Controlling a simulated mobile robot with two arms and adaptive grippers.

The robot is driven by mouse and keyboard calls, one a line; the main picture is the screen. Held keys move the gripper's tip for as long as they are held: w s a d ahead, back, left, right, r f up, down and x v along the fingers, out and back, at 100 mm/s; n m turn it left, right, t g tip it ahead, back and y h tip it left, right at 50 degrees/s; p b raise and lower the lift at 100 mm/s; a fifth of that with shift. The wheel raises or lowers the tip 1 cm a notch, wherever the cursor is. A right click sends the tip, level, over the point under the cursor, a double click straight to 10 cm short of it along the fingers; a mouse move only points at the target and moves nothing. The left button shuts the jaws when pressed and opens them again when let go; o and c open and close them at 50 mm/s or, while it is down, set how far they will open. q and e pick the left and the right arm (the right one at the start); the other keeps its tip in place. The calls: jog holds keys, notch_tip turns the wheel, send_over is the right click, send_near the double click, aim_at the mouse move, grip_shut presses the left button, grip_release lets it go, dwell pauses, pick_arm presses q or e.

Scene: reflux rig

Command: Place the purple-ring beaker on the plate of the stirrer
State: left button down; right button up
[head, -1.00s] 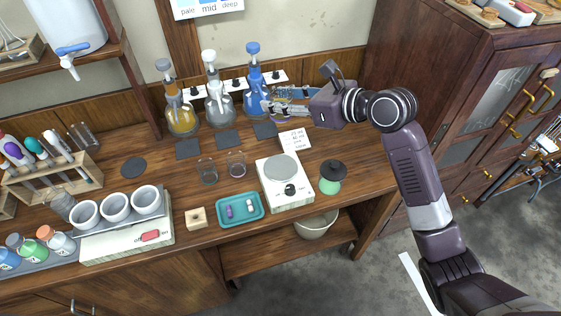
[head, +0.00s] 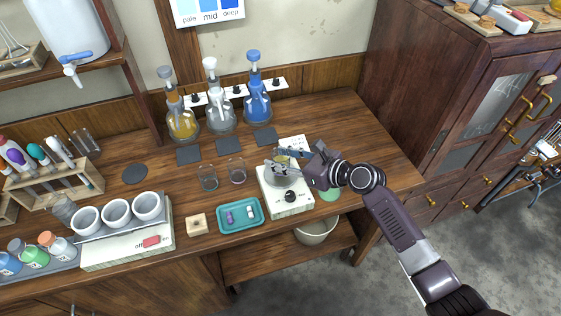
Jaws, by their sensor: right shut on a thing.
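The purple-ring beaker (head: 237,171) stands upright on the bench, left of the stirrer (head: 286,205). A similar clear beaker (head: 208,178) stands to its left. The stirrer is a white box with a dark knob, and its round grey plate (head: 272,178) is partly covered by my right gripper. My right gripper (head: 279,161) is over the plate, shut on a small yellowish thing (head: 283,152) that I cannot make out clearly. I cannot tell whether this thing touches the plate. My left gripper is not in view.
A teal tray (head: 240,215) lies front left of the stirrer. Stoppered flasks (head: 257,106) stand at the back, dark square mats (head: 227,146) before them. The bench's right end is clear.

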jog(key=shift+f, duration=0.8)
jog(key=shift+f, duration=0.1)
jog(key=o, duration=1.3)
jog(key=shift+d, duration=0.15)
jog(key=b+v, duration=0.1)
jog(key=v, duration=1.1)
